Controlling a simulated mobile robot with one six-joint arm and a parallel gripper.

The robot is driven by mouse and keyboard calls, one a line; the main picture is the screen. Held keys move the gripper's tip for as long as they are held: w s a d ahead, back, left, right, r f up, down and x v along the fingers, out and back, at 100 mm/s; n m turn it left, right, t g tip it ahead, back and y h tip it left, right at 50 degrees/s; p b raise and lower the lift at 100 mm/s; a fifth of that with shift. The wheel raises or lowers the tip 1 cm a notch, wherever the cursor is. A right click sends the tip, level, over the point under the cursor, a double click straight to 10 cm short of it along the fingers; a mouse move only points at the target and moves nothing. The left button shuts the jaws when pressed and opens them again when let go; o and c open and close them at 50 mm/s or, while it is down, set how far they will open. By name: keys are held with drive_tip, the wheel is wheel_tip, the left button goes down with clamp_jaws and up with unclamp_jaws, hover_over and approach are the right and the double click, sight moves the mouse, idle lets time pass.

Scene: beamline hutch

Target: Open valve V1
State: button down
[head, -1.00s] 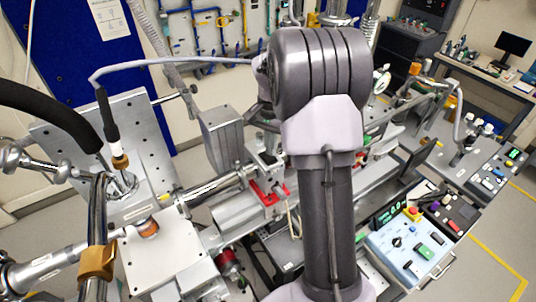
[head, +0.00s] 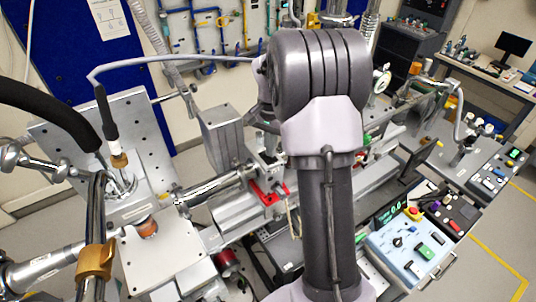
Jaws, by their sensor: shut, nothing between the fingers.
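No label reading V1 is legible, so I cannot tell which part is valve V1. A red bracket-like part (head: 268,194) sits on the metal beamline at the centre, just left of my arm. A dark red round part (head: 227,262) shows lower down, below the beam pipe. My grey arm rises through the middle of the head view and covers much of the beamline behind it. My gripper is hidden behind the arm, so its fingers and what they are near do not show.
A light-blue control box (head: 408,252) with buttons and a red knob stands at the lower right. A perforated metal plate (head: 75,125), hoses and a brass-coloured clamp (head: 95,261) crowd the left. Floor is clear at the far right.

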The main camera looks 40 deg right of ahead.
drive_tip(key=shift+f+b, duration=0.4)
drive_tip(key=shift+f, duration=0.2)
wheel_tip(320, 180, up, 7)
drive_tip(key=p, duration=0.5)
drive_tip(key=shift+r+p, duration=0.15)
drive_tip(key=shift+p, duration=0.25)
